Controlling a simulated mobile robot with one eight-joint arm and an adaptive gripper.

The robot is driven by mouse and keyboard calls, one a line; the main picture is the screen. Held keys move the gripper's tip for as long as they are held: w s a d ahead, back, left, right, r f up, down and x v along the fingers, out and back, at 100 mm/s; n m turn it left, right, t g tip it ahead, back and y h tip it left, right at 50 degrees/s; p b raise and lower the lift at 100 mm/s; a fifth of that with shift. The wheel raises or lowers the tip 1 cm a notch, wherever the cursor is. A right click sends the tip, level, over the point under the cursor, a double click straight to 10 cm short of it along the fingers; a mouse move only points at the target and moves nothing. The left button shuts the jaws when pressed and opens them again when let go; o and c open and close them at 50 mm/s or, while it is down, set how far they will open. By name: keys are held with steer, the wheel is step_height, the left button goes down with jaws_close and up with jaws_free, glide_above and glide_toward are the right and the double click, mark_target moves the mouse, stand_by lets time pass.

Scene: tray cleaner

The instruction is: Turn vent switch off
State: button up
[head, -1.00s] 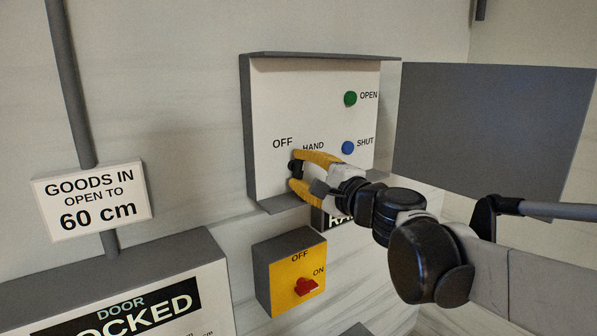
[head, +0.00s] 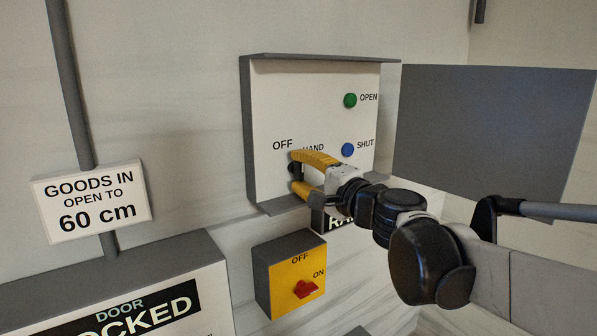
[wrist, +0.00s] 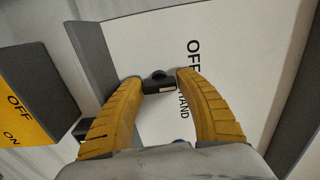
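A black rotary switch (wrist: 158,85) sits on the pale panel (head: 270,95), by the OFF and HAND labels. Its small pale mark shows in the wrist view. My gripper (wrist: 160,82) has its yellow fingers apart, one tip on each side of this switch. In the head view my gripper (head: 296,171) is at the panel's lower middle, one finger above the switch and one below, hiding part of it. Whether the tips touch the switch is hard to tell. No vent label is readable.
A green OPEN button (head: 350,100) and a blue SHUT button (head: 348,149) are on the same panel. Below is a yellow box (head: 277,290) with a red OFF/ON switch (head: 306,289). A grey door plate (head: 490,140) is at the right. The panel has raised edges.

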steer(key=shift+o, duration=1.2)
steer(key=v, duration=1.2)
steer(key=shift+w, duration=0.1)
